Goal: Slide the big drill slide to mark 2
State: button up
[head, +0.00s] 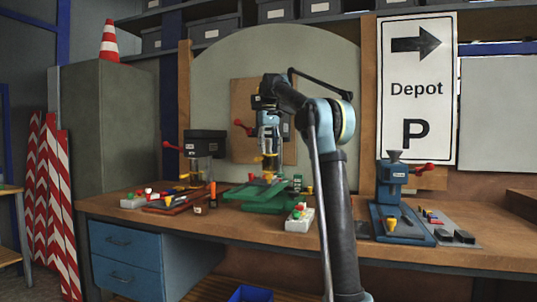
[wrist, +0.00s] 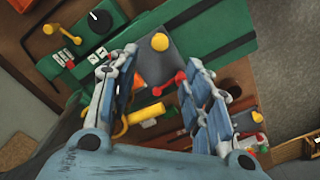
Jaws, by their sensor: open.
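A green machine base (head: 262,198) lies at the middle of the bench and also fills the top of the wrist view (wrist: 212,48). On it is a dark grey plate (wrist: 185,48) with a yellow knob (wrist: 160,42), probably the big drill slide. My gripper (head: 268,150) hangs above this machine, pointing down. In the wrist view my gripper (wrist: 160,60) is open, with one finger on each side of the plate's near part. The yellow knob shows just beyond the fingertips, with no clear contact. My gripper and arm hide part of the machine in the head view.
A smaller drill stand (head: 204,148) with a red handle is on the left. A blue machine (head: 393,185) stands at the right. A white block with coloured buttons (head: 299,218) sits at the bench's front edge. A red handle (wrist: 170,82) and yellow handle (wrist: 122,128) lie near my fingers.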

jog(key=c, duration=0.7)
jog(key=shift+s+a+n, duration=0.2)
jog(key=shift+s+n, duration=0.05)
jog(key=shift+n, duration=0.25)
grip_shut()
jog(key=n+t+h, duration=0.1)
jog(key=n+t, duration=0.1)
jog(key=n, duration=1)
send_over(259, 188)
jog(key=s, duration=0.2)
notch_tip(259, 188, down, 2)
jog(key=s+a+f+n+t, duration=0.1)
jog(key=s+f+n, duration=0.15)
jog(key=n, duration=0.45)
jog(key=s+a+f+n+t, duration=0.1)
jog(key=s+a+n, duration=0.1)
jog(key=s+n, duration=0.35)
jog(key=shift+n+h, duration=0.3)
jog(key=shift+n, duration=0.45)
jog(key=x, duration=0.3)
jog(key=w+x, duration=0.1)
jog(key=x, duration=0.6)
jog(key=shift+w+r, duration=0.2)
jog(key=shift+w, duration=0.1)
jog(key=w, duration=0.1)
jog(key=w+d, duration=0.1)
jog(key=w, duration=0.1)
jog(key=shift+f, duration=0.2)
jog(key=shift+w+d, duration=0.15)
jog(key=shift+w, duration=0.3)
